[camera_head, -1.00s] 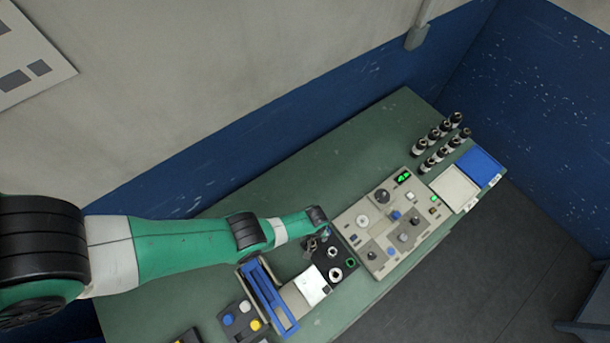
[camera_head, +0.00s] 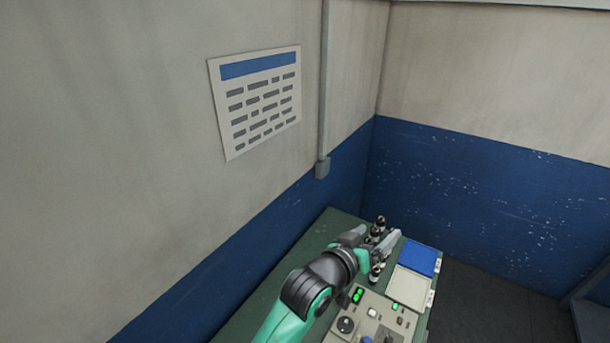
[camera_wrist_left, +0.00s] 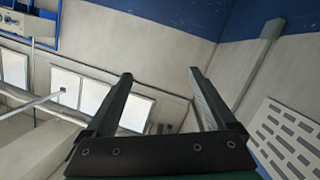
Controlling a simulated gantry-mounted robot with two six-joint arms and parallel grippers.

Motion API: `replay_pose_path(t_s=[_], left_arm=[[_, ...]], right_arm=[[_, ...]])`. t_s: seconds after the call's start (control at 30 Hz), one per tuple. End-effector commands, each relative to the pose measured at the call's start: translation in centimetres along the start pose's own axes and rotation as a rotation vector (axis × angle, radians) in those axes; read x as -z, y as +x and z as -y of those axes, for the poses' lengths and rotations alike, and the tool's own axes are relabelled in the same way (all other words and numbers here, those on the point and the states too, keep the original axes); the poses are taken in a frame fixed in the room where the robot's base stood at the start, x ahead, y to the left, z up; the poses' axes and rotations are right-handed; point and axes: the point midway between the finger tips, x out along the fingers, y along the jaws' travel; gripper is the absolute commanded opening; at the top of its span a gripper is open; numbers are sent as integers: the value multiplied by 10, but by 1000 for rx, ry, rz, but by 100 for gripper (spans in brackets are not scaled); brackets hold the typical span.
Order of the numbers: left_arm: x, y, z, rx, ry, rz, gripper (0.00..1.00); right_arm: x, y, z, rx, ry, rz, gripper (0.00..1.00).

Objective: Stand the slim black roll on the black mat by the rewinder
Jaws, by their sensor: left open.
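My left gripper (camera_head: 372,240) is over the far end of the green table in the head view, in front of a group of small black-and-white upright rolls. One roll (camera_head: 380,222) shows behind it and another (camera_head: 376,271) shows in front. I cannot tell which is the slim black roll, or whether the fingers touch any. In the left wrist view the gripper (camera_wrist_left: 161,76) is open, with nothing between its fingers. That view shows only walls and fittings. The black mat is not in view now. My right gripper is not in view.
The beige control panel (camera_head: 370,318) with a green display stands near my left arm. A white tray (camera_head: 408,287) and a blue tray (camera_head: 420,257) lie right of the rolls. The green table (camera_head: 250,310) is bare along the wall side.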

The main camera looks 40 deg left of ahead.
Motion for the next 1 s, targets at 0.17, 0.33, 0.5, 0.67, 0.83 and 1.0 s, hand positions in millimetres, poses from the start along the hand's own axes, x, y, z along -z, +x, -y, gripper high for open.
replay_pose_path(t_s=[0.17, 0.33, 0.5, 0.67, 0.83, 1.0], left_arm=[[166, -108, -81, -168, 178, -456, 90], [251, -240, -123, -239, 310, -837, 90], [274, -307, -134, -251, 362, -1016, 90], [275, -313, -135, -250, 368, -1032, 90], [275, -313, -135, -251, 367, -1030, 90], [275, -312, -135, -251, 366, -1028, 90]], right_arm=[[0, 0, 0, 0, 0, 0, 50], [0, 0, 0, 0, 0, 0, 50], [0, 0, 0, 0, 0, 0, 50], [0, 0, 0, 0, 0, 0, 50], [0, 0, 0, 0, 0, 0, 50], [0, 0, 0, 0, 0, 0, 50]])
